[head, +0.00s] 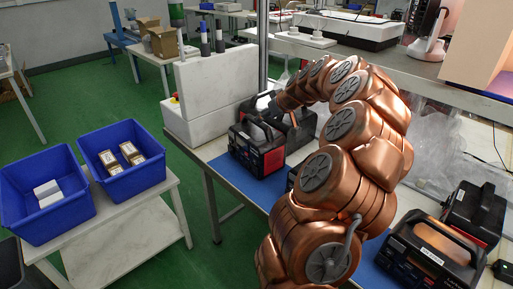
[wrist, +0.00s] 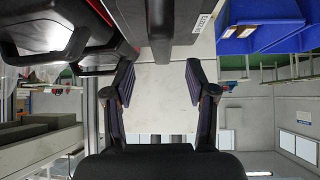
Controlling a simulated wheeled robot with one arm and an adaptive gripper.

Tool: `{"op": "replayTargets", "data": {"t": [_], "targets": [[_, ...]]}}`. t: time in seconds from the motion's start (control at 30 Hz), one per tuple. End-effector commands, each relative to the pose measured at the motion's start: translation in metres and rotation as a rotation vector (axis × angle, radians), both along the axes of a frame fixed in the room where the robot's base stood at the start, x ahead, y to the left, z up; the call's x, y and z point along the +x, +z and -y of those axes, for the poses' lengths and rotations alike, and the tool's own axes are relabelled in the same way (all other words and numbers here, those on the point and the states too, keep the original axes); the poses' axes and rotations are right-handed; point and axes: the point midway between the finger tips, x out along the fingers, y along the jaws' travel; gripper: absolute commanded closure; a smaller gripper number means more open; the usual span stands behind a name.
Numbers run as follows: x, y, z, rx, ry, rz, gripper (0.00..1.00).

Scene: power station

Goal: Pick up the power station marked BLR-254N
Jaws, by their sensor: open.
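Several black and red power stations with top handles stand on the workbench. One (head: 258,150) is at the bench's left end, and another (head: 300,128) is close behind it, partly hidden. My gripper (head: 270,106) is just above this pair. In the wrist view my gripper (wrist: 160,82) has its fingers apart with nothing held between them. A black power station handle (wrist: 160,28) lies just beyond the fingertips there, beside a white label (wrist: 202,22) too small to read surely. A second, red-trimmed station (wrist: 45,30) is on the left. I cannot tell which is marked BLR-254N.
Two more power stations (head: 432,255) (head: 475,212) stand at the bench's right end. A white block (head: 212,92) borders the left end. A blue bin (head: 122,160) and a second blue bin (head: 45,195) rest on a side table. Green floor lies open between.

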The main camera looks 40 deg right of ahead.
Motion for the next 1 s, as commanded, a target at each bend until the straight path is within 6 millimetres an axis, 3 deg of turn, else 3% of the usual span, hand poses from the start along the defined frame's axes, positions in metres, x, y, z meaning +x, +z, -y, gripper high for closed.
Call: {"op": "replayTargets", "data": {"t": [0.47,0.8,1.0], "targets": [[0.025,-0.019,0.001,0.002,0.004,-0.002,0.44],[0.052,-0.042,0.003,0.005,0.004,-0.002,0.44],[0.056,-0.047,0.004,0.005,0.003,-0.002,0.44]]}}
